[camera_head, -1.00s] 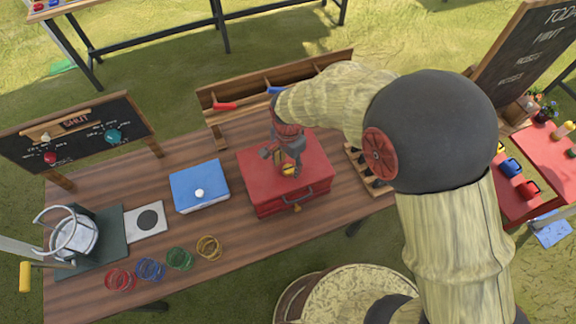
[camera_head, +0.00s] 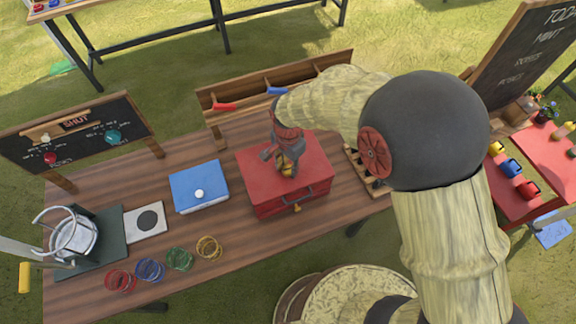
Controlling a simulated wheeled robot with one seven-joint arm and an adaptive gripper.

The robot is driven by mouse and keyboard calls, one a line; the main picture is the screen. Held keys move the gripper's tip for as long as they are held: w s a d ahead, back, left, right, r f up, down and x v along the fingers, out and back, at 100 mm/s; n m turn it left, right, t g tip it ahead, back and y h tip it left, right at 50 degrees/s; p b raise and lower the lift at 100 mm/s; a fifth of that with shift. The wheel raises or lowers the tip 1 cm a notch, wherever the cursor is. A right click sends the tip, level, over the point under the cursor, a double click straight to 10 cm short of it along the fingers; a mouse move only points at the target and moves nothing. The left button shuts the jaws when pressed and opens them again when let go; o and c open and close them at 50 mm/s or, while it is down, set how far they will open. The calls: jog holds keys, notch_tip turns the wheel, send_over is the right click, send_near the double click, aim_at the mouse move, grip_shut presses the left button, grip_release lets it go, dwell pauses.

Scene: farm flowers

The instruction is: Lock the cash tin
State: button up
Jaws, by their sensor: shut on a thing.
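The red cash tin (camera_head: 316,176) stands on the wooden table with its lid down. A dark handle and a small gold-yellow catch or lock (camera_head: 297,208) show on its front face. My gripper (camera_head: 286,168) points down over the middle of the lid. Its fingers are shut on a small yellow thing (camera_head: 286,171) at the lid top. The fingers hide most of that thing, so I cannot tell its shape or whether it is fixed to the tin.
A blue box (camera_head: 196,180) with a white knob stands left of the tin. Several coloured wire rings (camera_head: 179,259) lie along the front. A wooden rack (camera_head: 240,98) stands behind, and a slotted wooden holder (camera_head: 362,172) stands right of the tin. The table between the rings and tin is clear.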

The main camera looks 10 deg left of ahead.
jog(key=c, duration=0.3)
jog(key=shift+n, duration=0.4)
jog(key=n+p, duration=0.1)
jog(key=n, duration=0.7)
jog(key=n+p, duration=0.1)
jog(key=n, duration=0.4)
jog(key=shift+w, duration=0.1)
jog(key=shift+n, duration=2)
jog(key=o, duration=1.2)
jog(key=shift+c, duration=0.2)
